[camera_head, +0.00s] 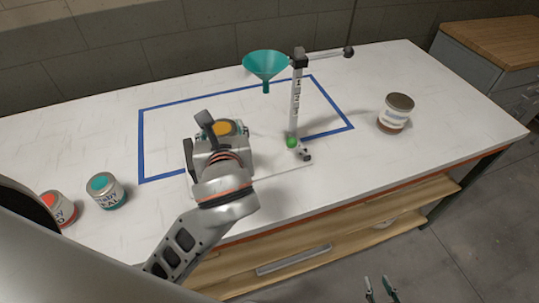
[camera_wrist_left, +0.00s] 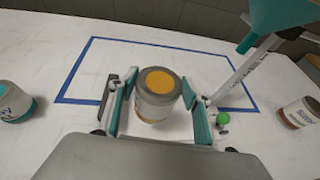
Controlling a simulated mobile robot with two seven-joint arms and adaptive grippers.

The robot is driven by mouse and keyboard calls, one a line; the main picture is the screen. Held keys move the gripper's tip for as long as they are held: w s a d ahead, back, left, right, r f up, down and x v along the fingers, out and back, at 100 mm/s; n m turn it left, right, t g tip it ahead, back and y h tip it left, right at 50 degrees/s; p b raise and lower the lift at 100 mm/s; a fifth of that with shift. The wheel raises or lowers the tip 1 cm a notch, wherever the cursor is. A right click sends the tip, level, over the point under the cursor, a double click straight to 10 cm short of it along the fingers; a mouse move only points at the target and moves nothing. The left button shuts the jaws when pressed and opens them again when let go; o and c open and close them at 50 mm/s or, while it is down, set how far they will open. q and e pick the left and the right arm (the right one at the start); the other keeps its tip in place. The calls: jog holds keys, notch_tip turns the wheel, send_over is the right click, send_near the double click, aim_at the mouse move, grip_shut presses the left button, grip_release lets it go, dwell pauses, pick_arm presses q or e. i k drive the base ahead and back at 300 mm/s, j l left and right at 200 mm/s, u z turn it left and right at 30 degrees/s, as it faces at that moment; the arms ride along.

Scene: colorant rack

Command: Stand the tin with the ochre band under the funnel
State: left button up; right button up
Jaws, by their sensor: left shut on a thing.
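My left gripper (camera_head: 218,136) is shut on the tin with the ochre lid spot (camera_head: 231,127). In the left wrist view the tin (camera_wrist_left: 157,100) is upright between the fingers (camera_wrist_left: 157,104); its band is hard to make out. Whether it touches the bench is unclear. The teal funnel (camera_head: 265,66) hangs from a stand (camera_head: 296,95), right of the held tin and farther back. The funnel (camera_wrist_left: 275,22) also shows at the top right of the wrist view. My right gripper (camera_head: 380,290) is at the bottom of the head view, fingers apart and empty.
A blue tape outline (camera_head: 141,140) surrounds the stand area. A green knob (camera_head: 292,142) sits low on the stand. A brown-banded tin (camera_head: 396,112) stands at the right; a teal-marked tin (camera_head: 106,190) and a red-marked tin (camera_head: 59,207) stand at the left. Bench below the funnel looks clear.

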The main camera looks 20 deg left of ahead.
aim_at(267, 155)
jog(key=k+j+z, duration=0.15)
jog(key=j+z, duration=0.2)
jog(key=k+j+z, duration=0.15)
jog(key=z, duration=0.2)
jog(key=k+j+z, duration=0.15)
jog(key=k+z, duration=0.2)
jog(key=i+j, duration=0.05)
jog(key=i, duration=0.05)
